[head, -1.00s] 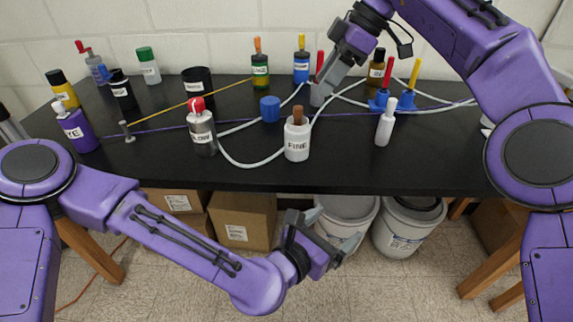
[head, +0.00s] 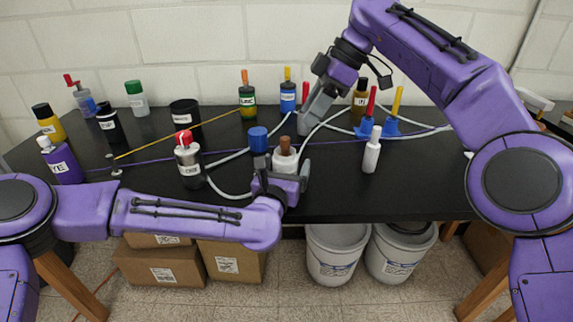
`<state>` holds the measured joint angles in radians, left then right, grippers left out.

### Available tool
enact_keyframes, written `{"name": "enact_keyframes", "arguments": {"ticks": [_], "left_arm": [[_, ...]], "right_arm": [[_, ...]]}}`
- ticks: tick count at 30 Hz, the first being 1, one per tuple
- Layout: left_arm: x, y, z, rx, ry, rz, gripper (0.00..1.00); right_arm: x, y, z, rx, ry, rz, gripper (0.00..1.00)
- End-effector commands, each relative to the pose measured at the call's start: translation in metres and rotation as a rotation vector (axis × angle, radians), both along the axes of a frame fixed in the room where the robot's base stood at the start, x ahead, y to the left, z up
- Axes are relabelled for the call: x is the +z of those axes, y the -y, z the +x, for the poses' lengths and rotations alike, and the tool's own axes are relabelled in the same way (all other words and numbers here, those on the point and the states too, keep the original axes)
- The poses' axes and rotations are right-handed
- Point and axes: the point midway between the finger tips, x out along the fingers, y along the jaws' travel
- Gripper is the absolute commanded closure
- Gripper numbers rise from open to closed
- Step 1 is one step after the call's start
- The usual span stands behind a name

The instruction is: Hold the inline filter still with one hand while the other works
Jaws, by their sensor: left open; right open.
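No part is plainly labelled as the inline filter. A white bottle with a brown top (head: 285,160) stands near the front of the black table, beside the white tubing (head: 228,193); its label, FINE a second ago, is now hidden. My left gripper (head: 283,174) is open in front of this bottle, with a finger on either side of it in the picture; I cannot tell whether they touch. A blue cylinder (head: 258,139) stands just behind and to the left. My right gripper (head: 306,118) is open, pointing down at the tubing behind the bottle; its fingertips are partly unclear.
A white bottle (head: 371,152) and blue stands (head: 391,127) are to the right. Several bottles line the back. The front right of the black table (head: 410,190) is clear.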

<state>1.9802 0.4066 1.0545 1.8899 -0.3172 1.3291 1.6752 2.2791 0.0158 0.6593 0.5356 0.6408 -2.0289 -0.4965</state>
Motion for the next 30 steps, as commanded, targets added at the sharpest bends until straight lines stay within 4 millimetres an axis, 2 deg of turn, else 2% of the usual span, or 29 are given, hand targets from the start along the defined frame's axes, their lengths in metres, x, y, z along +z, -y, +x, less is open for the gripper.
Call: {"name": "enact_keyframes", "arguments": {"ticks": [4,11,12,17,18,30], "left_arm": [[-0.0004,0.0035,0.0112,-0.002,-0.001,0.0,0.1],[-0.0002,0.0038,0.013,-0.002,-0.001,0.0,0.1],[-0.0002,0.0038,0.013,-0.002,-0.001,0.0,0.13],[-0.0003,0.0037,0.0128,-0.002,-0.001,0.0,0.65],[-0.0002,0.0037,0.0128,-0.002,-0.001,0.0,0.69],[-0.0003,0.0037,0.0126,-0.002,-0.001,0.0,0.69]], "right_arm": [[0.0001,0.0,0.0,0.0,0.0,0.0,0.57],[0.0001,0.0,0.0,0.0,0.0,0.0,0.57],[0.0001,0.0,0.0,0.0,0.0,0.0,0.57],[0.0001,0.0,0.0,0.0,0.0,0.0,0.57],[0.0001,0.0,0.0,0.0,0.0,0.0,0.57],[0.0,-0.0001,0.0,0.0,0.0,0.0,0.57]]}}
